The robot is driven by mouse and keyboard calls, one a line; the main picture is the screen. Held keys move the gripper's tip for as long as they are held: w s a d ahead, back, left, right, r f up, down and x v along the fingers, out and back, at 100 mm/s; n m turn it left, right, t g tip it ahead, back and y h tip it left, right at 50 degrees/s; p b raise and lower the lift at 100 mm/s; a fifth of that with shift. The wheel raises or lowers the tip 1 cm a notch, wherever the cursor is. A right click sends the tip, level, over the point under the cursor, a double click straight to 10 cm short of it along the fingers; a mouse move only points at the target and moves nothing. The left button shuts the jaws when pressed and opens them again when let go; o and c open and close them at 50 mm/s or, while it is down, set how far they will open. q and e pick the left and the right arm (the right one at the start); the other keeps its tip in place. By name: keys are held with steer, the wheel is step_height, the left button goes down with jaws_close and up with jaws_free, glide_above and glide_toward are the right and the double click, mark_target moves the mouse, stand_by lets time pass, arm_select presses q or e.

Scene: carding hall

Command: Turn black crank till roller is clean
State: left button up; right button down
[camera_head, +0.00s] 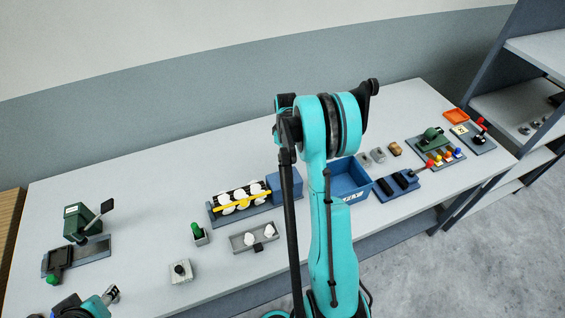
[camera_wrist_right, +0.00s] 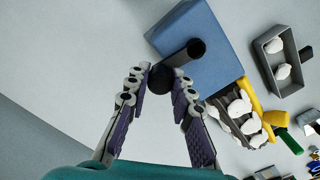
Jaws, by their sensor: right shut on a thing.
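The carding roller (camera_head: 232,205) is dark with several white fibre clumps on it and a yellow bar along it. It also shows in the right wrist view (camera_wrist_right: 230,124). A blue housing (camera_head: 286,184) stands at its right end. The black crank (camera_wrist_right: 190,50) sticks out from the blue housing (camera_wrist_right: 209,33) in the right wrist view. My right gripper (camera_wrist_right: 160,80) is shut on the crank's round black end. In the head view my right arm hides the crank and this gripper. Part of my left gripper (camera_head: 108,297) shows at the bottom left; its opening is unclear.
A grey tray (camera_head: 238,244) with white clumps lies in front of the roller. A blue bin (camera_head: 355,190) is partly behind my right arm. A green hand press (camera_head: 76,222) stands at left. Several small fixtures crowd the right end. The back left of the table is clear.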

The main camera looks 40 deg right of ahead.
steer(key=s+d+m+b, duration=0.1)
steer(key=m, duration=0.1)
steer(key=m+b, duration=0.1)
steer(key=m, duration=0.2)
steer(key=s+d+m+b, duration=0.1)
steer(key=m, duration=0.2)
steer(key=shift+s+d, duration=0.3)
steer(key=shift+s, duration=0.05)
steer(key=shift+s+a+m+b, duration=0.2)
steer(key=shift+s+m+b, duration=0.5)
steer(key=shift+m, duration=1.7)
steer(key=shift+s+a+m+b, duration=0.2)
steer(key=shift+s+m, duration=0.95)
steer(key=shift+m, duration=1.25)
steer(key=shift+s+a+m+b, duration=0.2)
steer(key=shift+s+m+b, duration=0.5)
steer(key=shift+m, duration=1.7)
steer(key=shift+s, duration=0.25)
steer(key=c, duration=1.3)
jaws_free()
